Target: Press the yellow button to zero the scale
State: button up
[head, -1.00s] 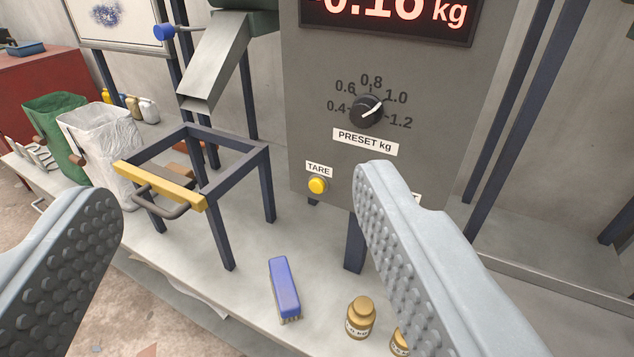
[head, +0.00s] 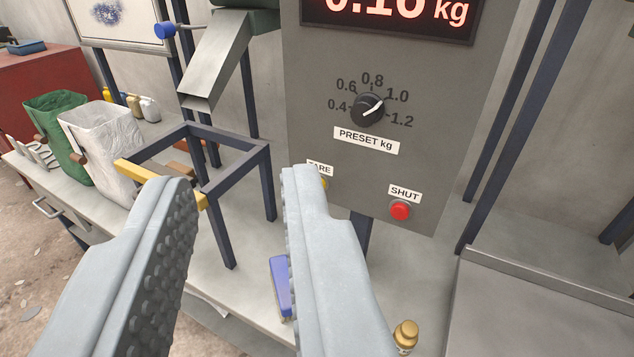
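The yellow button (head: 324,184) sits under the TARE label (head: 320,169) at the lower left of the grey scale panel (head: 440,130). Only a sliver of it shows, as the right finger covers most of it. The red display (head: 395,12) at the top, partly cut off, reads about 0.16 kg. My gripper (head: 238,185) is partly open and empty, with a clear gap between its two ridged fingers. It appears in front of the panel; its distance from the button is hard to tell.
A red SHUT button (head: 400,210) is to the right of the yellow one, below the preset knob (head: 368,108). A dark frame (head: 262,165) with a yellow bar stands left of the panel. A blue brush (head: 280,285) and a brown bottle (head: 405,335) are on the bench.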

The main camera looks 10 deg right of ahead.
grip_shut()
dwell(1.4)
